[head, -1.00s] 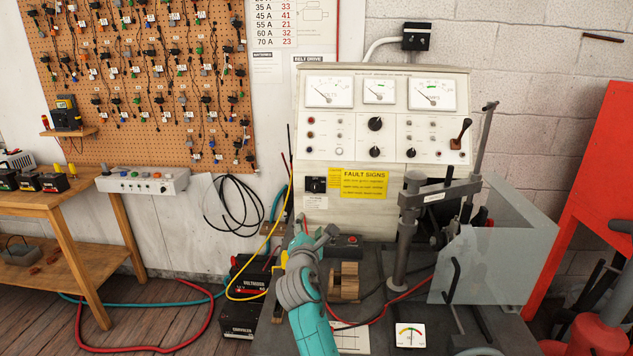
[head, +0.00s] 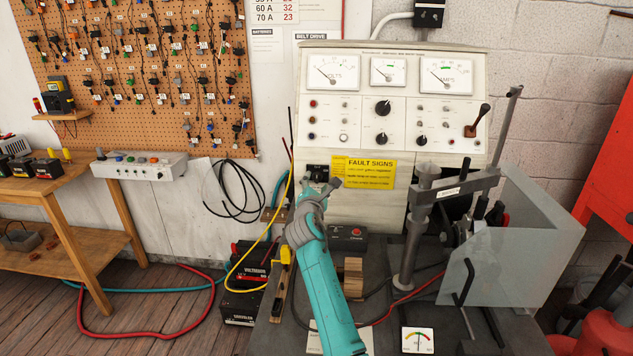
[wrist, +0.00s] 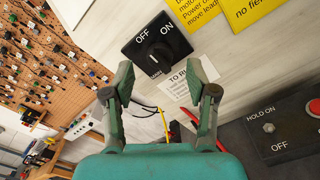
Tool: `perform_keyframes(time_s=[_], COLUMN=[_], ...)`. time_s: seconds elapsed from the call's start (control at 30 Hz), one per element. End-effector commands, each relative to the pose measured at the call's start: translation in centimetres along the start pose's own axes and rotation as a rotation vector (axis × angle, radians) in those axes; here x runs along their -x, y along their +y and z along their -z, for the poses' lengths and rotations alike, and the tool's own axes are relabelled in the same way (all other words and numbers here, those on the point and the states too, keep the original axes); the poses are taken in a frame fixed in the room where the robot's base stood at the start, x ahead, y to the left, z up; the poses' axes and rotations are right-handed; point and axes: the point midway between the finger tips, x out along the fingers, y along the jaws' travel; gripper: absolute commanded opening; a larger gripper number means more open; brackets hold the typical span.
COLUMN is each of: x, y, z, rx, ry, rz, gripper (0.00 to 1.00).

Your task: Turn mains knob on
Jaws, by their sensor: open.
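The mains knob (wrist: 159,54) is a round black knob on a black plate marked OFF and ON, seen ahead in the wrist view. I cannot tell for sure which mark it points at. In the head view the black switch plate (head: 315,171) is on the lower left of the pale test panel, partly hidden by my gripper (head: 322,186). In the wrist view my gripper (wrist: 164,76) is open and empty. Its two fingers are spread on either side below the knob, apart from it.
A yellow FAULT SIGNS label (head: 365,173) is right of the switch. A dark box with a red button (head: 348,234) sits on the bench below, marked HOLD ON and OFF in the wrist view. A yellow cable (head: 263,237) hangs at left. A clamp post (head: 416,235) stands at right.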

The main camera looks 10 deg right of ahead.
Motion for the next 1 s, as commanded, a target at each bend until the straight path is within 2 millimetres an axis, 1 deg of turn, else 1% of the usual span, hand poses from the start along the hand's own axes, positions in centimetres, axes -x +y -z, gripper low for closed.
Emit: perform_keyframes(time_s=[0.1, 0.2, 0.37, 0.6, 0.67, 0.7, 0.77, 0.8, 0.83, 1.0], x=[-1.3, -1.9, -2.4, -2.4, -2.4, -2.4, -2.4, -2.4, -2.4, -2.4], y=[0.0, 0.0, 0.0, 0.0, 0.0, 0.0, 0.0, 0.0, 0.0, 0.0], z=[-0.1, 0.0, 0.0, 0.0, 0.0, 0.0, 0.0, 0.0, 0.0, 0.0], rx=[0.001, 0.000, 0.000, 0.000, 0.000, 0.000, 0.000, 0.000, 0.000, -0.002], ry=[-0.001, 0.000, 0.000, 0.000, 0.000, 0.000, 0.000, 0.000, 0.000, 0.000], rz=[0.001, 0.001, 0.000, 0.000, 0.000, 0.000, 0.000, 0.000, 0.000, 0.000], gripper=[0.57, 0.57, 0.57, 0.57, 0.42, 0.33, 0.17, 0.07, 0.00, 0.00])
